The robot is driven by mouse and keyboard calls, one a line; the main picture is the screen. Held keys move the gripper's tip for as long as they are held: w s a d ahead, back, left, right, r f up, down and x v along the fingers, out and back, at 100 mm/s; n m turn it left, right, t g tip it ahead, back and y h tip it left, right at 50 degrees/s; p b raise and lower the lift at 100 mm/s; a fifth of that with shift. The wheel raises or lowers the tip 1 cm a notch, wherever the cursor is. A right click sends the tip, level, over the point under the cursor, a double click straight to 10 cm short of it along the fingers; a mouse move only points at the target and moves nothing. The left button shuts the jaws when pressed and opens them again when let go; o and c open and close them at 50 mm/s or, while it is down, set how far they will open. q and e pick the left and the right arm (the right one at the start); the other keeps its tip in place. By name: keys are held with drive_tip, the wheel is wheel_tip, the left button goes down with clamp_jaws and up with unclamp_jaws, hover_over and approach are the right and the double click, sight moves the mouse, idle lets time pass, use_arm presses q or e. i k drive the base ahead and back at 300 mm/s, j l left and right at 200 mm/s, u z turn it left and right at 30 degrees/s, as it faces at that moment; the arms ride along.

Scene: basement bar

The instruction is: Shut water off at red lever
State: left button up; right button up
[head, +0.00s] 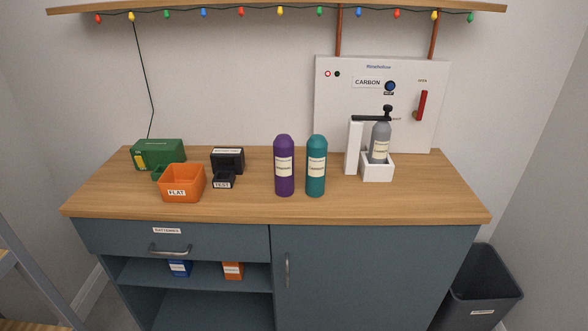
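The red lever (422,105) is on the right side of a white wall panel (335,95) labelled "CARBON". It stands nearly vertical, slightly tilted, with its lower end at a small brassy fitting (417,115). A small label above it reads "OPEN". Another label lower down is partly hidden by a black clamp or handle in front. Copper pipes (434,40) run down to the panel's top. Neither of my grippers is in the head view.
A wooden counter (245,208) holds a grey bottle (380,145) in a white stand (377,173), purple (284,165) and teal (316,165) bottles, an orange "FLAT" bin (182,184), a black tester (227,160) and a green box (158,154). A dark bin (485,290) stands right.

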sight(418, 115)
drive_tip(key=i+l+z, duration=0.25)
drive_tip(key=i+l, duration=0.15)
drive_tip(key=i+l+z, duration=0.25)
drive_tip(key=i, duration=0.25)
drive_tip(key=k+l+z, duration=0.1)
drive_tip(key=l, duration=0.15)
